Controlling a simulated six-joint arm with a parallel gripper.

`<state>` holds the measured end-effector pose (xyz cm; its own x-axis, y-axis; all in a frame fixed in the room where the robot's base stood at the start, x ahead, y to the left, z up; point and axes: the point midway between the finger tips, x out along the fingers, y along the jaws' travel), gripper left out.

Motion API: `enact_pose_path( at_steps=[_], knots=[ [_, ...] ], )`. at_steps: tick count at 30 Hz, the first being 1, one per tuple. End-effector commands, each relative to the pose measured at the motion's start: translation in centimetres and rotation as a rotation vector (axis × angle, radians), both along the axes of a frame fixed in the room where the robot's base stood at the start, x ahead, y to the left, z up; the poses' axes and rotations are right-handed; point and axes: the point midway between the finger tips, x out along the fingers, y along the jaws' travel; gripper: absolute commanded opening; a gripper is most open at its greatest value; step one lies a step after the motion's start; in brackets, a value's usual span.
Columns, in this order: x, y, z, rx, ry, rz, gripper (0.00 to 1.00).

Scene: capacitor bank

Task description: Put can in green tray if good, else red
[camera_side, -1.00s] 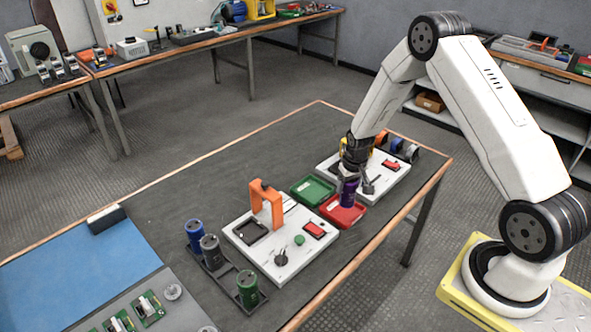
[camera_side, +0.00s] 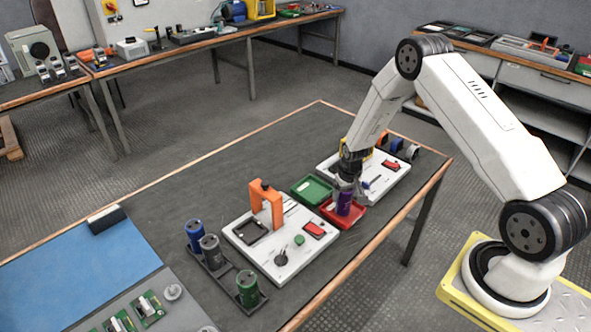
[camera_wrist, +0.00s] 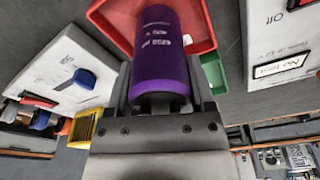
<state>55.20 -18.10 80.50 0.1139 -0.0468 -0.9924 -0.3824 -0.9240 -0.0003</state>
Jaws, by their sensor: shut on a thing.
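A purple can (camera_side: 344,203) is in my gripper (camera_side: 346,190), upright or nearly so, over the red tray (camera_side: 358,217) in the side view. My gripper is shut on the can; the can (camera_wrist: 160,50) fills the middle of the wrist view, with the red tray (camera_wrist: 112,20) behind it. I cannot tell whether the can's bottom touches the tray floor. The green tray (camera_side: 312,188) is beside the red one, to its left and farther back, and looks empty. A corner of the green tray (camera_wrist: 213,72) shows in the wrist view.
A white test panel with an orange arch (camera_side: 268,205) stands left of the trays. Another white panel (camera_side: 385,180) stands behind my gripper. A rack (camera_side: 222,268) holds blue, grey and green cans at the front left. The table's back left is clear.

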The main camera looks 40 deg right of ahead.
Motion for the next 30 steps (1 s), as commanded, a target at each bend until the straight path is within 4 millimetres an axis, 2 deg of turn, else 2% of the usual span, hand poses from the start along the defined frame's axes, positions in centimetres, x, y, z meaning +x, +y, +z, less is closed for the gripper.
enact_pose_path(
  at_steps=[11,12,14,23,30],
  knots=[
    [0.1,0.0,-0.3,0.0,-0.001,0.0,0.0],
    [0.0,0.0,-0.3,0.0,-0.001,0.0,0.82],
    [0.0,0.0,-0.3,0.0,0.0,0.0,1.0],
    [0.0,0.0,-0.2,0.0,0.0,0.0,1.0],
    [0.0,0.0,0.8,0.0,0.0,0.0,1.0]
  ],
)
